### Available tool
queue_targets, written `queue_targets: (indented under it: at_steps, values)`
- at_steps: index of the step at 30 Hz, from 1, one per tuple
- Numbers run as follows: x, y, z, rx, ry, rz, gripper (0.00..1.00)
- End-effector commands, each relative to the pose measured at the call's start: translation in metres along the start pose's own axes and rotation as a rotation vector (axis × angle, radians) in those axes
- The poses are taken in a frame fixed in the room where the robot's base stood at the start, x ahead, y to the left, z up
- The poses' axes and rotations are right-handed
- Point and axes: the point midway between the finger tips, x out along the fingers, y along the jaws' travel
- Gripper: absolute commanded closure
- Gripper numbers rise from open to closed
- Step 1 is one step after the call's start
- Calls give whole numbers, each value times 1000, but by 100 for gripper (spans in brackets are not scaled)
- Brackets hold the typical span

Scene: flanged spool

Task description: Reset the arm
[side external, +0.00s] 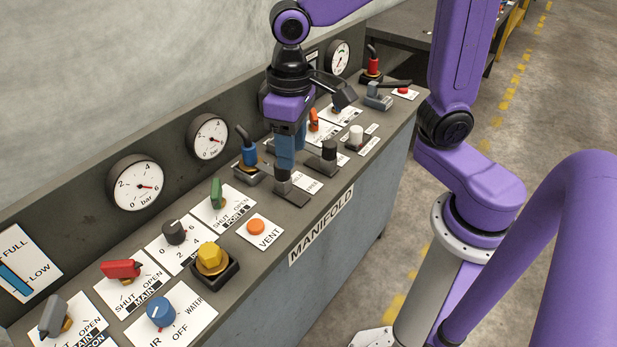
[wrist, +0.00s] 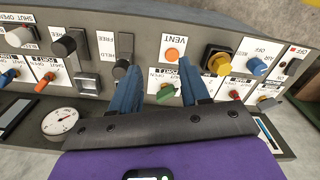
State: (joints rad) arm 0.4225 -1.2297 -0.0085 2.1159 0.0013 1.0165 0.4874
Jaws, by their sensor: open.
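My gripper (side external: 284,166) points down over the middle of the control panel (side external: 236,280), with its blue fingers apart and nothing visible between them. In the side external view its fingers are close to a black-topped switch (side external: 283,176) on a grey base; I cannot tell whether they touch it. In the wrist view the two blue fingers (wrist: 158,60) spread at either side of the orange VENT button (wrist: 172,55) and the green lever (wrist: 167,92). The VENT button also shows in the side external view (side external: 256,226), left of the gripper. No spool shows.
Left of my gripper are a yellow knob (side external: 211,256), a red lever (side external: 121,269) and a blue knob (side external: 160,313). A blue-handled toggle (side external: 247,149) is close behind. Black (side external: 328,153) and white (side external: 355,135) knobs are to the right. Gauges (side external: 135,183) line the back. Above is free room.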

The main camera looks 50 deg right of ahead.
Motion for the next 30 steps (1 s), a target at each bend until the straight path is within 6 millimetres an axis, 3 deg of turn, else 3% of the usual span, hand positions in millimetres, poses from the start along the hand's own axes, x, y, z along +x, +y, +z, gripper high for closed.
queue_targets:
  at_steps: [9, 15, 21, 30]
  values:
    - [10, 18, 94, -424, 6, -6, 54]
    - [19, 31, 142, -652, 9, -9, 54]
    - [24, 38, 165, -765, 11, -10, 54]
    - [24, 38, 168, -781, 10, -10, 54]
